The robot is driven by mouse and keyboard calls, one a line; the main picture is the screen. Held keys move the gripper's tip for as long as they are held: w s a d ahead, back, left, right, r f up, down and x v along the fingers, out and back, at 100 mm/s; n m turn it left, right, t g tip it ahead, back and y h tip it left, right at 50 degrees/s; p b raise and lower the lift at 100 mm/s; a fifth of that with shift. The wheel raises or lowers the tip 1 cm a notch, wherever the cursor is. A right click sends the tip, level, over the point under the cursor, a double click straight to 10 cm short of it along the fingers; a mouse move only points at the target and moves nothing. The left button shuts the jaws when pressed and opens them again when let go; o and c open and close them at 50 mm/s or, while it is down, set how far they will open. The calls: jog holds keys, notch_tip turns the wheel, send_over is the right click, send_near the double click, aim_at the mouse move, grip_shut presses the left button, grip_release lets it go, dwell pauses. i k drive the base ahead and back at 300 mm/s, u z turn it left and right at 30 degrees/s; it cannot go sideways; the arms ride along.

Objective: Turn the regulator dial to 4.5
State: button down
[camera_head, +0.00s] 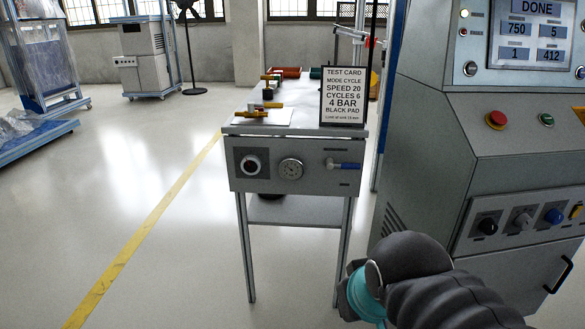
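The regulator dial appears to be the dark round knob with a pale face (251,165) on the front of a grey bench (270,186). Its setting is too small to read. A round pressure gauge (291,169) sits just right of it, its reading also unclear. A valve with a blue lever (345,164) is further right, the lever lying about level. My dark grey arm with a teal cap enters from the lower right, in front of the bench. My gripper is not in view.
A test card (343,96) stands on the bench, reading 4 BAR. Brass-coloured fittings (252,113) lie behind the dials. A machine console (480,135) at right has a DONE screen (530,32), a red button (496,119) and several knobs. Floor left of the bench is clear.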

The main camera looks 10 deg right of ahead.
aim_at(250, 165)
jog(key=z, duration=0.8)
jog(key=k, duration=0.6)
jog(key=u, duration=0.9)
